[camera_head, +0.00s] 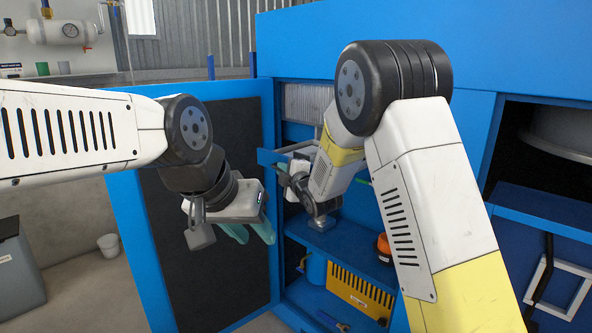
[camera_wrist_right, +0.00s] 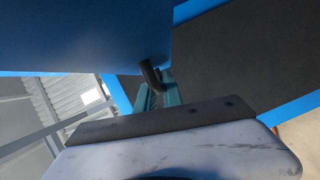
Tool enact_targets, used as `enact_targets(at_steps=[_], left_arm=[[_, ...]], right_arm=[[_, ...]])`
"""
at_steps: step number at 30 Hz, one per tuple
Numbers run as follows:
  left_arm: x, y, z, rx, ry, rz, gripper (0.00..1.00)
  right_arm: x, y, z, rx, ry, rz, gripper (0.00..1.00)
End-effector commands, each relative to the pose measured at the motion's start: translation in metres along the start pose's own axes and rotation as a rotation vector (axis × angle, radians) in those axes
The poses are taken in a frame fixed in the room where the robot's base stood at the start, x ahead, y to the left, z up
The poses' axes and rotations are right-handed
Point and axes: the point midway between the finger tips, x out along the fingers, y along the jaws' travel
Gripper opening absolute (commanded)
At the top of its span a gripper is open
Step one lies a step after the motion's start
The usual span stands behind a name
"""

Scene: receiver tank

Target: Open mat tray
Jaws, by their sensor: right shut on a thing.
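The mat tray (camera_head: 268,157) is a blue drawer-like part high in the open cabinet, with its front edge showing left of my right gripper. In the right wrist view, its blue face (camera_wrist_right: 90,35) fills the upper left and a dark curved handle (camera_wrist_right: 151,76) sticks out of it. My right gripper (camera_wrist_right: 160,94) has teal fingers shut on this handle. In the head view, my right gripper (camera_head: 283,178) is partly hidden by its own wrist. My left gripper (camera_head: 250,232) hangs empty before the open door; its finger gap is unclear.
The blue cabinet door (camera_head: 135,220) stands open at the left. A blue shelf (camera_head: 345,243) below holds an orange item (camera_head: 384,247). A yellow slotted box (camera_head: 360,291) stands lower down. My right arm hides part of the cabinet. A small bucket (camera_head: 110,245) is on the floor.

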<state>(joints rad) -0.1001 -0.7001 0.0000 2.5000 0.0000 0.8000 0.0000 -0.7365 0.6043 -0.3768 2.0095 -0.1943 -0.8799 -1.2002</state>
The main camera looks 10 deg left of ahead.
Motion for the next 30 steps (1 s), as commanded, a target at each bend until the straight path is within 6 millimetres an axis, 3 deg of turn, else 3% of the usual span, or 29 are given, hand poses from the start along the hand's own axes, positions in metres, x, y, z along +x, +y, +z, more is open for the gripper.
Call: enact_targets(at_steps=[9,10,13,23,30], left_arm=[[0.000,0.000,0.000,0.000,0.000,0.000,0.36],[0.000,0.000,0.000,0.000,0.000,0.000,0.36],[0.000,0.000,0.000,0.000,0.000,0.000,0.36],[0.000,0.000,0.000,0.000,0.000,0.000,0.36],[0.000,0.000,0.000,0.000,0.000,0.000,0.36]], right_arm=[[0.000,-0.002,0.000,0.000,-0.001,-0.004,0.00],[0.000,-0.002,0.000,0.000,-0.001,-0.004,0.15],[0.000,-0.002,0.000,0.000,-0.001,-0.003,0.33],[-0.002,0.000,0.000,0.001,0.000,-0.001,0.33],[-0.035,0.000,0.000,0.003,-0.001,-0.001,0.33]])
